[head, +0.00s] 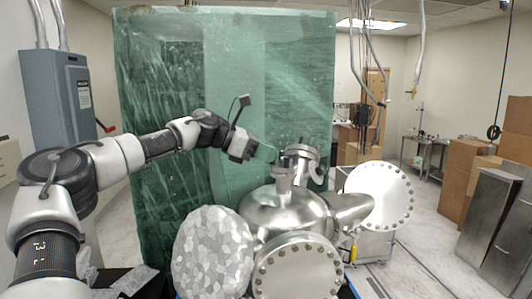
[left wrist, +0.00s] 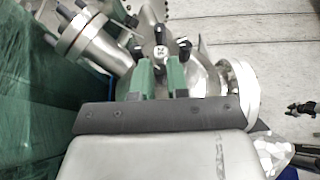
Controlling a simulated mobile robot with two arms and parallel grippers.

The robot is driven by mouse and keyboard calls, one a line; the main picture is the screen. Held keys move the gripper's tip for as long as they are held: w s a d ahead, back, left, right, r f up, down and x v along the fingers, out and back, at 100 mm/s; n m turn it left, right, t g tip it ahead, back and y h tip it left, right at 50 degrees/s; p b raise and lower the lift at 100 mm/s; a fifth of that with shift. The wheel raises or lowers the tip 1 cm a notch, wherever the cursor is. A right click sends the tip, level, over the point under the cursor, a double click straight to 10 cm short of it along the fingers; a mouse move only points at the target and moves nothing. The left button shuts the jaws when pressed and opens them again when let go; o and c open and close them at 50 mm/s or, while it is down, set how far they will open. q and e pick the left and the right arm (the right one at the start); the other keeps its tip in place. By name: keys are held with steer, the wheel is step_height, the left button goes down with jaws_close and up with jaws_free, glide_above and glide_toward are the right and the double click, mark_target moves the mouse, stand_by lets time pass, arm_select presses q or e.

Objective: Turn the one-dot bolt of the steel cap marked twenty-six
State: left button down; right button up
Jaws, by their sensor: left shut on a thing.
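The steel vacuum chamber (head: 290,210) stands ahead, with a small capped port (head: 283,172) on top. In the left wrist view a steel cap (left wrist: 161,52) shows a small dark mark and several black-ended bolts around it. The mark's number and the bolts' dots are too small to read. My left gripper (head: 268,154) reaches in from the left, just above and beside the small port. Its green fingers (left wrist: 161,76) are at the near side of the cap, shut on what looks like a bolt, mostly hidden between them.
A second port (head: 303,155) tilts up behind the first; it also shows in the left wrist view (left wrist: 82,38). Large flanges (head: 380,195) surround the chamber. A green wrapped stack (head: 220,100) stands close behind my left arm. Free floor lies to the right.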

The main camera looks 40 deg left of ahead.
arm_select(q)
steer(key=shift+d+n+y+b, duration=0.35)
steer(key=shift+n+y+b, duration=2.4)
steer(key=shift+b, duration=0.7)
steer(key=shift+d+n+y+b, duration=0.4)
steer(key=shift+n+y+b, duration=2.05)
steer(key=shift+y+b, duration=0.8)
steer(key=shift+d+n+y+b, duration=0.35)
steer(key=shift+n+y+b, duration=2.3)
steer(key=shift+b, duration=1)
steer(key=shift+r+g+y, duration=0.1)
steer(key=shift+g+y, duration=0.15)
steer(key=shift+g, duration=0.05)
steer(key=c, duration=1.3)
jaws_free()
steer(key=shift+o, duration=1)
steer(key=shift+s+a, duration=0.2)
steer(key=shift+w+d, duration=0.1)
